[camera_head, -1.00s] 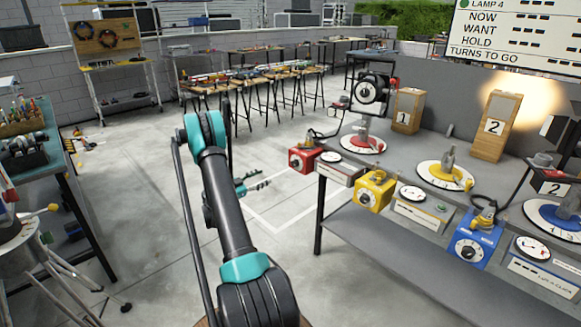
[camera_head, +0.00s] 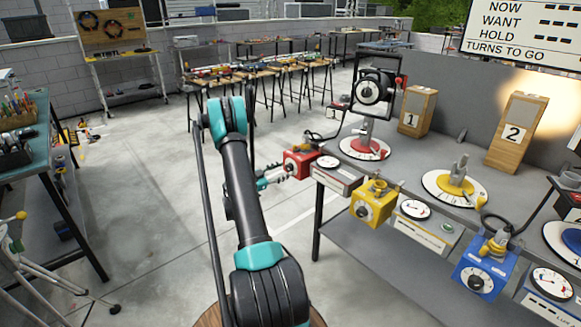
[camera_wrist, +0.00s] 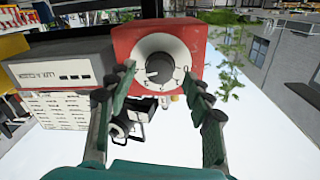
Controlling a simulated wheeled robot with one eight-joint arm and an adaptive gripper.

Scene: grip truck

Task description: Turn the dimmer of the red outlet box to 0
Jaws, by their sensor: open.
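The red outlet box (camera_head: 301,162) sits at the left end of the workbench in the head view, with my gripper (camera_head: 276,177) just left of its front. In the wrist view the red box (camera_wrist: 192,36) fills the top middle. Its round pale dimmer dial (camera_wrist: 158,50) has a dark centre knob (camera_wrist: 158,67). My gripper (camera_wrist: 158,74) is open, its fingertips to the left and right of the knob. Whether either finger touches the dial, I cannot tell.
A meter box (camera_head: 334,174) stands right beside the red box. Yellow (camera_head: 372,204) and blue (camera_head: 484,269) outlet boxes sit farther along the workbench edge. A lamp on a red round base (camera_head: 364,148) stands behind.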

